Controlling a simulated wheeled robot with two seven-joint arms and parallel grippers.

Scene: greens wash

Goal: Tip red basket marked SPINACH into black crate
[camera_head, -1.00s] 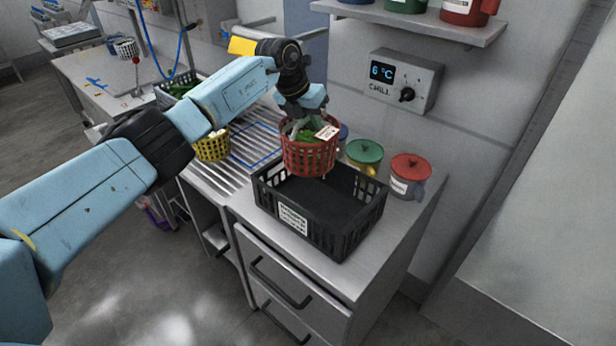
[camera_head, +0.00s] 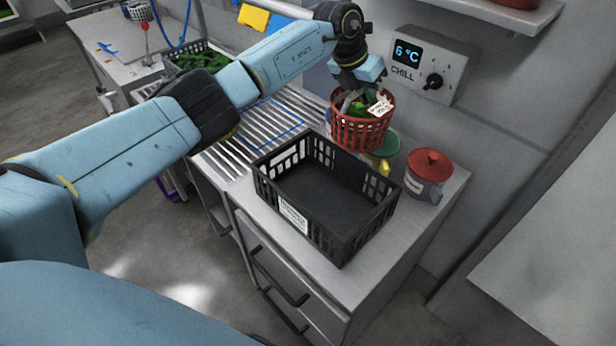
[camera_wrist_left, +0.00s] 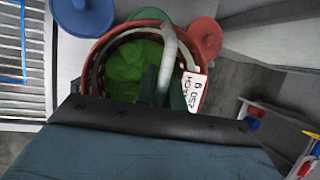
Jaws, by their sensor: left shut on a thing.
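The red basket (camera_head: 361,134) with green leaves in it hangs upright from my left gripper (camera_head: 357,92), above the back right edge of the black crate (camera_head: 318,235). The gripper is shut on the basket; in the left wrist view the basket (camera_wrist_left: 97,57) lies right before the fingers, its green leaves filling the bottom. Its white tag (camera_head: 380,107) shows in the left wrist view too, partly readable as "...ACH 250 g". The crate stands on the steel counter, and its visible floor is bare and dark. My right gripper is not in view.
A red-lidded pot (camera_head: 428,174) and a green-lidded pot (camera_head: 388,146) stand behind and right of the crate. A CHILL control box (camera_head: 428,66) is on the wall behind the basket. The slatted drainboard (camera_head: 238,150) lies left of the crate. A shelf (camera_head: 500,22) hangs above.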

